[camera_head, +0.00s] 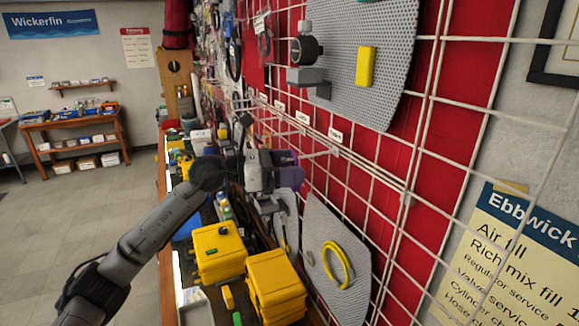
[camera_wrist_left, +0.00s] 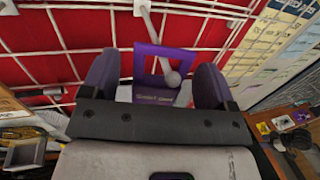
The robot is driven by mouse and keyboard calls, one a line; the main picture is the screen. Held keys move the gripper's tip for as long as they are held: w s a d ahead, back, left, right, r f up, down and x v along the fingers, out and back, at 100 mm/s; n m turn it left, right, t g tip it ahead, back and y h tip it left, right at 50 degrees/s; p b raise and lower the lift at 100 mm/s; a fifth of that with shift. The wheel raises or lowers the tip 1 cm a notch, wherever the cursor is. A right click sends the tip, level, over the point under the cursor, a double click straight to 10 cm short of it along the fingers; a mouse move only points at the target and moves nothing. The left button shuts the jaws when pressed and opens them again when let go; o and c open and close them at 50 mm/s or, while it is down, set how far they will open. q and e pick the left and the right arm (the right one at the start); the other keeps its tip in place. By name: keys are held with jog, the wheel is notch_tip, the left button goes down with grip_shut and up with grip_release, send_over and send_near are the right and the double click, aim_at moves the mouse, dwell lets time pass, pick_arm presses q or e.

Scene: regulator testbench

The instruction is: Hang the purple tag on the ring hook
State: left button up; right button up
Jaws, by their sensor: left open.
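The purple tag (camera_wrist_left: 153,97), a flat piece with a square opening and small lettering, is between the two fingers of my left gripper (camera_wrist_left: 155,88) in the left wrist view. The fingers stand apart, with gaps on both sides of the tag. A pale rod with a ball end, the hook (camera_wrist_left: 172,79), comes down from the wall grid, and its ball shows within the tag's opening. I cannot tell whether the tag rests on the rod. In the head view my left gripper (camera_head: 288,176) is close to the grid, with purple showing there. My right gripper is not in view.
The white wire grid (camera_head: 395,180) over red panels runs along the right. A grey perforated panel with a yellow hose ring (camera_head: 337,265) leans below the gripper. Yellow cases (camera_head: 217,252) stand on the crowded bench. The floor (camera_head: 70,215) at left is clear.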

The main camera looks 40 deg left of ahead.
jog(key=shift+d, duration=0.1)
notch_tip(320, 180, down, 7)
jog(key=b, duration=0.7)
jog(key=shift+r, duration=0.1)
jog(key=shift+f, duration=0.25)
pick_arm(q)
jog(key=v, duration=1.3)
jog(key=shift+s+a, duration=0.3)
